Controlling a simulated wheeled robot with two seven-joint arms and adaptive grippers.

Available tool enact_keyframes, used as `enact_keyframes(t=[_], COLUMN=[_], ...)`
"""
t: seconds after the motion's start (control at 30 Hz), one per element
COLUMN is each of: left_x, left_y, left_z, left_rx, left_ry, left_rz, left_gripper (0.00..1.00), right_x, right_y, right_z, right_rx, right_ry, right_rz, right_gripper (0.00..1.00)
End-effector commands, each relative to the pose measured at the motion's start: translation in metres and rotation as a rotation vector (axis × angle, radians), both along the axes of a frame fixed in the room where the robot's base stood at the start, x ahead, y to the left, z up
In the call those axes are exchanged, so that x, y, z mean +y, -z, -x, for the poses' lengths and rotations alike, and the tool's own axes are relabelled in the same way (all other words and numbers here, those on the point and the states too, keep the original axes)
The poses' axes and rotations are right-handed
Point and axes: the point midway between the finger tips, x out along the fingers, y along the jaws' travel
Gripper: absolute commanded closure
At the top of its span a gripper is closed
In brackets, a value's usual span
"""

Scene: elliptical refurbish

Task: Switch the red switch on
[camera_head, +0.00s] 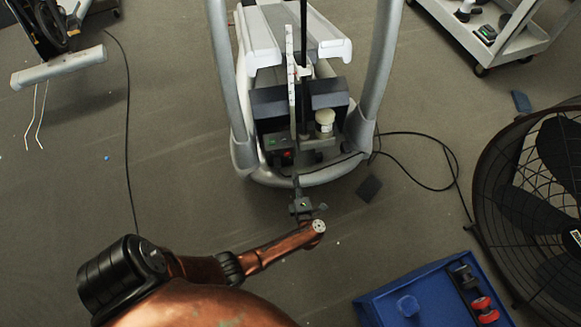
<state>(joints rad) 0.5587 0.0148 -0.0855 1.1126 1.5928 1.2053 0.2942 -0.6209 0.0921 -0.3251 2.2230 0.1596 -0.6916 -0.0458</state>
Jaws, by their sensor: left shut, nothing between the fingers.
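The red switch (287,154) is a small red spot on the dark panel (273,150) at the front base of the grey elliptical machine. A small green spot (271,141) shows beside it, up and to the left. Whether the switch is on or off is too small to tell. My left gripper (297,181) is shut and empty. Its fingers point up the picture at the machine's front rim, just below and slightly right of the red switch. They appear apart from the switch, though depth is hard to judge. My right gripper is out of view.
The machine's curved grey frame (380,75) rises on both sides of the panel. A white-topped container (325,120) stands right of it. A black cable (445,150) lies on the floor. A blue tray (375,307) is at bottom right, near a large black fan (535,180).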

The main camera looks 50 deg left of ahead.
Motion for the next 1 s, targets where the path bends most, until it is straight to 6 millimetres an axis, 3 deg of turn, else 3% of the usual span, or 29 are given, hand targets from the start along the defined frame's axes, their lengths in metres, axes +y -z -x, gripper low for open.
enact_keyframes(t=[0.03, 0.13, 0.4, 1.0], left_x=[-0.013, -0.032, -0.059, -0.062], left_y=[-0.004, 0.0, 0.005, 0.006], left_z=[0.005, 0.015, 0.034, 0.036], left_rx=[-0.003, -0.003, -0.004, -0.004], left_ry=[0.002, 0.004, 0.003, 0.003], left_rz=[0.003, 0.003, 0.002, 0.0], left_gripper=[1.0, 1.0, 1.0, 1.0], right_x=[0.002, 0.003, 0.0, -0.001], right_y=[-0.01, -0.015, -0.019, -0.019], right_z=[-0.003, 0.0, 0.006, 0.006], right_rx=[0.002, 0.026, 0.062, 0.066], right_ry=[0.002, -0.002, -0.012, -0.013], right_rz=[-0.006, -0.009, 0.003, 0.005], right_gripper=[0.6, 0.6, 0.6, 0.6])
